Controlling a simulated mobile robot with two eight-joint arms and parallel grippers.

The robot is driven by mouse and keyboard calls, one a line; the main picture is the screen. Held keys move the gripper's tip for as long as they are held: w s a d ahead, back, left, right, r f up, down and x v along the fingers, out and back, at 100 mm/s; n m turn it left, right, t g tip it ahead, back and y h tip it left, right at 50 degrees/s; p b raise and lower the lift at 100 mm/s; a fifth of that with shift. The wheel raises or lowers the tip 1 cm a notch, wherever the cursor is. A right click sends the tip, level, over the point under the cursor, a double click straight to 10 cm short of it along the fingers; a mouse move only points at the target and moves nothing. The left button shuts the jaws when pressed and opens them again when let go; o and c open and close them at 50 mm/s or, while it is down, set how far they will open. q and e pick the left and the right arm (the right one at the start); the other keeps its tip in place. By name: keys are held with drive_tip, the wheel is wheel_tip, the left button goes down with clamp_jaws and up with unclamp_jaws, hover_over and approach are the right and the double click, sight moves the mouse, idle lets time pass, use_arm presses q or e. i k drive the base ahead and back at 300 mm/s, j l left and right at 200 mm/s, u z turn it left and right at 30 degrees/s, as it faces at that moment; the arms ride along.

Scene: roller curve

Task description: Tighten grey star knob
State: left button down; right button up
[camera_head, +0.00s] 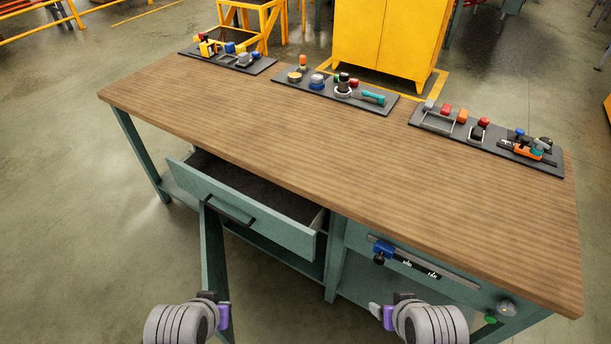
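A grey knob (506,307) is on the front right of the workbench, beneath the wooden top. It is too small to tell whether it is star-shaped or how far it is turned. My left gripper (221,312) is low in the view, in front of the bench and left of the middle. My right gripper (383,314) is low and right of the middle, to the left of the knob and apart from it. No object shows in either gripper. The finger gaps cannot be made out.
The workbench top (340,160) is mostly clear. Three dark panels with controls (225,60) (335,93) (485,140) lie along its back edge. An open drawer (245,207) juts out at the left. A blue slider (383,250) and a green button (491,320) are on the front.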

sight(505, 307)
drive_tip(key=k+z, duration=0.1)
drive_tip(key=z, duration=1.95)
drive_tip(key=u, duration=2.05)
drive_tip(key=z, duration=2.05)
